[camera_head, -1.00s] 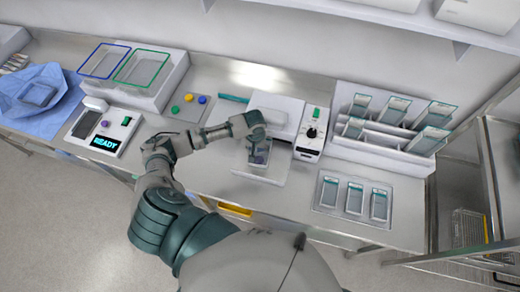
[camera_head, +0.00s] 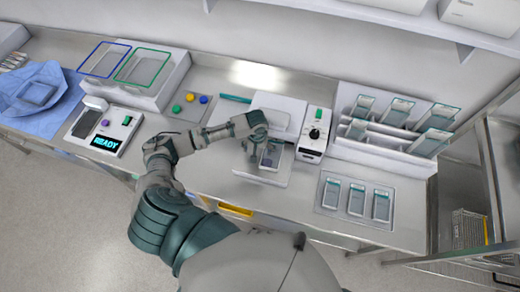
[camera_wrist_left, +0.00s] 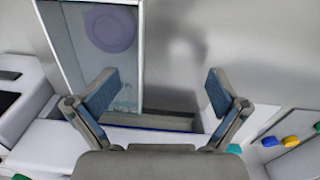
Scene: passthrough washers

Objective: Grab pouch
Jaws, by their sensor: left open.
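A small clear pouch (camera_head: 271,157) with a purple disc in it lies on the pale plate in front of the white sealer-like machine (camera_head: 282,112). In the left wrist view the pouch (camera_wrist_left: 72,60) fills the upper left, its purple disc near the top. My left gripper (camera_head: 262,146) is low over the plate, at the left side of the pouch. In the wrist view my left gripper (camera_wrist_left: 163,92) is open with nothing between its fingers. One finger overlaps the pouch; the other is over bare surface. Contact cannot be told. My right gripper is out of view.
A rack (camera_head: 385,142) of pouches stands to the right, with a tray (camera_head: 327,195) of several pouches in front. Left are colored round pieces (camera_head: 189,97), a device reading READY (camera_head: 105,142), two framed bins (camera_head: 175,78) and a blue cloth (camera_head: 60,105).

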